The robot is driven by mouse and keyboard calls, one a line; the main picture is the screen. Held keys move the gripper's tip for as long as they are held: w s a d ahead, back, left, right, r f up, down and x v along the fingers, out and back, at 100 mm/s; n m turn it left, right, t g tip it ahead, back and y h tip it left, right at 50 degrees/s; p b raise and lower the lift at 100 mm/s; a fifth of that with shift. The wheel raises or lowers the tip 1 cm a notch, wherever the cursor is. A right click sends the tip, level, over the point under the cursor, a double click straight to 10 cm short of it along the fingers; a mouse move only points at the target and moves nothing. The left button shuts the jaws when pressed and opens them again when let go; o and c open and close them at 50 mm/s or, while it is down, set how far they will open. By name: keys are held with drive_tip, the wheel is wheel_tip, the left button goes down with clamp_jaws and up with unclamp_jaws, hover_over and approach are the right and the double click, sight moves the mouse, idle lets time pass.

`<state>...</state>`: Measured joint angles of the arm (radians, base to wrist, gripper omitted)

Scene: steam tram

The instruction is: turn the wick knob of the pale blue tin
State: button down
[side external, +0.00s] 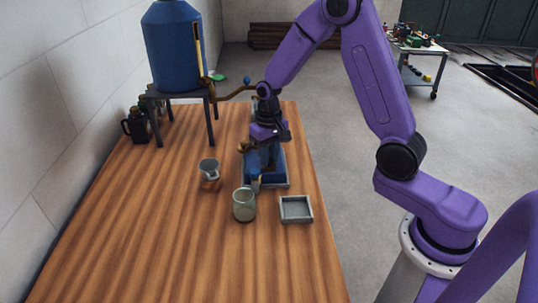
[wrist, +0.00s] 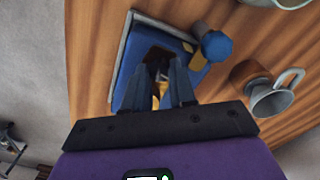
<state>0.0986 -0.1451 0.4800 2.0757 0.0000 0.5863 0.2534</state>
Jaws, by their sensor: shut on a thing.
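A blue tin (side external: 262,181) stands in a shallow grey tray (side external: 288,186) on the wooden bench; it looks darker than pale blue. In the wrist view the tin (wrist: 131,92) lies beneath my fingers, with a rounded blue knob-like piece (wrist: 216,46) at its upper right corner. My gripper (wrist: 165,92) points down over the tin, and its fingers are closed around a small brass-coloured part (wrist: 158,101), which looks like the wick knob. The fingers hide most of that part. In the side view my gripper (side external: 264,147) is low over the tin, and the grip itself is hidden.
A small square tray (side external: 296,210) lies near the right edge. The front bench is clear.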

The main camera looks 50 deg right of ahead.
drive_tip(key=shift+n, duration=1.1)
drive_tip(key=c, duration=0.9)
unclamp_jaws()
wheel_tip(320, 180, up, 18)
drive_tip(key=shift+f, duration=0.25)
